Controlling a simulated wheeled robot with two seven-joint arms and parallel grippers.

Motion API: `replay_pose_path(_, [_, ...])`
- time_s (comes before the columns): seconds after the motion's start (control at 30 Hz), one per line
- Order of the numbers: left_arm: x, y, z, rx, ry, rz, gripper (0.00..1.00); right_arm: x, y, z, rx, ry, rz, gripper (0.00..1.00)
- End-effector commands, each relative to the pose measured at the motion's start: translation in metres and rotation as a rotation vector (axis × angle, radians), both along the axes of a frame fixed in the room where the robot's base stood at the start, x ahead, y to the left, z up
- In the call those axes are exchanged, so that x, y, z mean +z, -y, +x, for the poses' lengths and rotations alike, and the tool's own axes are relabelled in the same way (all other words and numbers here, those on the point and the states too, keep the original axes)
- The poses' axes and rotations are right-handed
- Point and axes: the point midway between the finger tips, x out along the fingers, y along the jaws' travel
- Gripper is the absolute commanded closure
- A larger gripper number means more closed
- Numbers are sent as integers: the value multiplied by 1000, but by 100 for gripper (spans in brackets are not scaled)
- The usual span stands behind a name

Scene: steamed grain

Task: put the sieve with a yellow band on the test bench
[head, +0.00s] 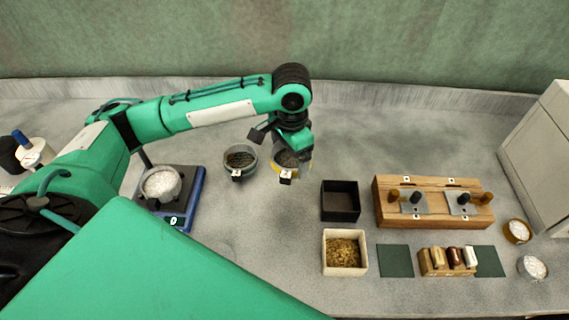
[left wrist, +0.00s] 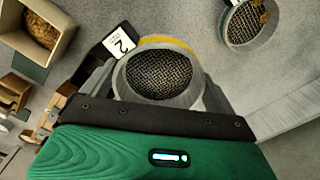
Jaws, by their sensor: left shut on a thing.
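The sieve with a yellow band (head: 285,172) is a small round cup with a mesh floor and a white tag marked 2. My left gripper (head: 292,155) is shut on it. In the left wrist view, the sieve (left wrist: 160,76) sits between the two fingers (left wrist: 160,92), and its mesh looks bare. In the head view the gripper and wrist partly cover it. I cannot tell whether it touches the grey worktop (head: 270,230). My right gripper is not in view. Nothing in view is labelled as a test bench.
A second sieve (head: 240,158) stands just left. A scale (head: 187,213) bears a dish of white grain (head: 160,184). To the right are a black box (head: 341,200), a cream box of grain (head: 345,251), a wooden stand (head: 434,203) and green mats (head: 394,261). The centre front is clear.

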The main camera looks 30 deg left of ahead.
Motion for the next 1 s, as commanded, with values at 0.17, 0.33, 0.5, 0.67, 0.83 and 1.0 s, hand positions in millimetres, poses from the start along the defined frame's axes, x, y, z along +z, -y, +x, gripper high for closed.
replay_pose_path(0.17, [12, -9, 18, -233, -1, 4, 34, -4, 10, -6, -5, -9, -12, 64])
replay_pose_path(0.33, [23, -18, 33, -463, -4, 6, 34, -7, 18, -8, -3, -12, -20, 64])
replay_pose_path(0.5, [36, -27, 47, -693, -10, 5, 34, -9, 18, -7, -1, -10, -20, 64])
replay_pose_path(0.67, [48, -35, 59, -911, -12, 1, 34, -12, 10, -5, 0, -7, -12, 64])
replay_pose_path(0.83, [62, -43, 71, -1133, -12, -5, 34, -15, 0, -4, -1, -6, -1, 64])
replay_pose_path(1.0, [72, -49, 79, -1301, -11, -11, 34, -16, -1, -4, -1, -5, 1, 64])
